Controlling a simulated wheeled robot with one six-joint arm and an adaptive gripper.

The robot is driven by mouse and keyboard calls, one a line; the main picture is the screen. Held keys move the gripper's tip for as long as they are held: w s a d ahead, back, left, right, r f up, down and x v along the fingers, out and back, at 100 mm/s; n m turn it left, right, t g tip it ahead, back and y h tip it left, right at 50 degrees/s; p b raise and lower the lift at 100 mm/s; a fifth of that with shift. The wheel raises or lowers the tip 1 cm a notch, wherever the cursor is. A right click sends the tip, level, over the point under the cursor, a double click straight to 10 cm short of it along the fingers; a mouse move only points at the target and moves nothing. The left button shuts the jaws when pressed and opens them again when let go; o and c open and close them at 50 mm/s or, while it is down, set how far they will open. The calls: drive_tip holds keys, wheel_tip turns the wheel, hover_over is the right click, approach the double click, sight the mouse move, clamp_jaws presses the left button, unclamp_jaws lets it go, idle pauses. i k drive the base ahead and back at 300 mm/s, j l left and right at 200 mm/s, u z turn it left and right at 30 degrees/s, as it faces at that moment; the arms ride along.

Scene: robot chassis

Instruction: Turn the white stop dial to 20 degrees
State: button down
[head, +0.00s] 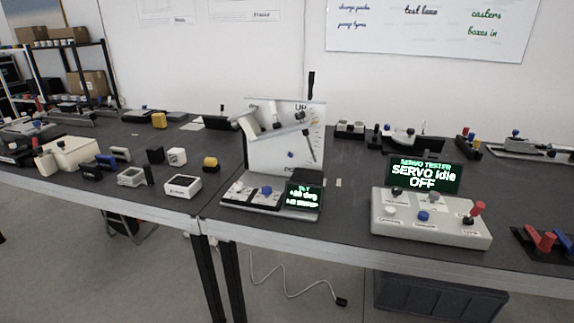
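A white test stand (285,150) stands at the table's front edge in the head view. Its upright plate carries a scale with a dark pointer (309,147) and the word UP. A blue knob (265,191) sits on its base. A small green-text display (303,196) on the base seems to read +20 deg; its other lines are too small to be sure of. To the right, a grey servo tester box (433,234) has a white knob (390,212) and a blue knob (423,216). I cannot tell which part is the white stop dial. My gripper is not in view.
The tester's screen (422,175) reads SERVO idle OFF, and a red-tipped lever (476,210) stands at its right. Small blocks and a white box (182,186) lie left of the stand. The dark tabletop (345,215) between stand and tester is clear.

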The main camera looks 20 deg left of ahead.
sight(238, 185)
drive_tip(key=i+j+u, duration=0.65)
drive_tip(key=i, duration=0.2)
